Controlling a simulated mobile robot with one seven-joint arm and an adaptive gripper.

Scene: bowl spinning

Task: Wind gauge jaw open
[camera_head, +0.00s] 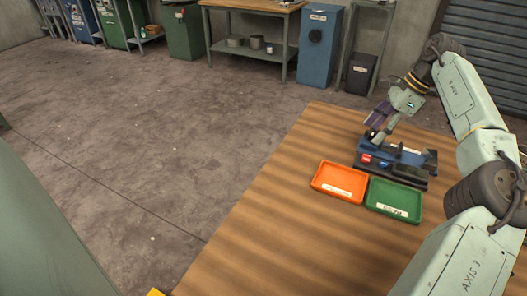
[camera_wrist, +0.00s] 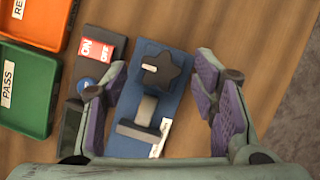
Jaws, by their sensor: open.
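The blue gauge (camera_head: 400,152) sits on the wooden table under my arm. In the wrist view, the blue gauge base (camera_wrist: 180,92) carries a dark star-shaped knob (camera_wrist: 160,71) and a grey jaw-like part (camera_wrist: 144,120) nearer to me. My gripper (camera_wrist: 163,64) is open, with one purple-padded finger left of the knob and the other right of it. No contact with the knob shows. In the head view, my gripper (camera_head: 377,128) points down over the gauge, and I cannot tell its exact height.
A dark box with a red ON/OFF switch (camera_wrist: 95,50) stands left of the gauge. An orange tray (camera_head: 340,182) and a green tray (camera_head: 394,200) lie in front of it. The table's left part (camera_head: 270,220) is clear. Workbenches and cabinets stand far back.

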